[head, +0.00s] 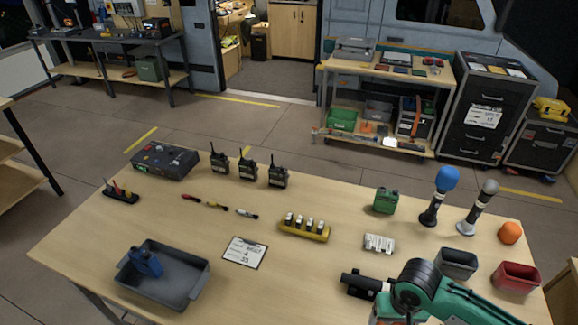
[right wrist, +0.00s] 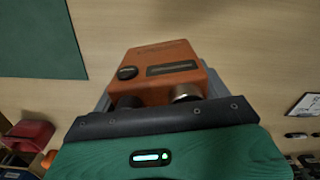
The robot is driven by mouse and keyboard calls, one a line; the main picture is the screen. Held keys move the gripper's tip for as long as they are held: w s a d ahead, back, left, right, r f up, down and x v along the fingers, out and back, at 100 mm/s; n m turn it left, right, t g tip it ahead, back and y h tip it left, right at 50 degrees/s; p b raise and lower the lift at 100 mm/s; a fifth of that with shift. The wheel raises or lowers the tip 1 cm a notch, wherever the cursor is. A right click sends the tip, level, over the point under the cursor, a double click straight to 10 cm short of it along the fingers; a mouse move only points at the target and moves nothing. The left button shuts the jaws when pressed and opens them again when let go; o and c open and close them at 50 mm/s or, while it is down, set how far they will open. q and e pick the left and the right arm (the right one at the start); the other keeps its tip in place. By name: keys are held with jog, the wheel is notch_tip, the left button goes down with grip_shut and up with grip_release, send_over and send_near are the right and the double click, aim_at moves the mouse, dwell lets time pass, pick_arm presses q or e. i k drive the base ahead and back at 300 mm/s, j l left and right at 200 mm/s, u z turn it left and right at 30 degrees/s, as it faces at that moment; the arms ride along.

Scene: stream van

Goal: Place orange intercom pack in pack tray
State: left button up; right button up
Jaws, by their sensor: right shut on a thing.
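The orange intercom pack (right wrist: 155,62) shows close up in the right wrist view, with a black knob, a dark label strip and round connectors on it. My right gripper (right wrist: 160,88) is shut on it. The head view does not show the pack; my right arm comes in at the lower right there. The pack tray appears to be the grey tray (head: 187,291) at the front left of the table, holding a blue pack (head: 146,262) at its back left. Its right part is empty. My left gripper is not in view.
On the table (head: 312,277) stand a green pack (head: 385,201), a yellow battery holder (head: 304,231), a clipboard (head: 244,252), two microphones, a grey bin (head: 457,263) and a red bin (head: 516,277). Several radios stand at the back. Bare tabletop lies between clipboard and my right arm.

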aim_at(179, 282)
jog(key=i+j+z, duration=0.1)
jog(key=j+z, duration=0.25)
jog(key=j, duration=1.8)
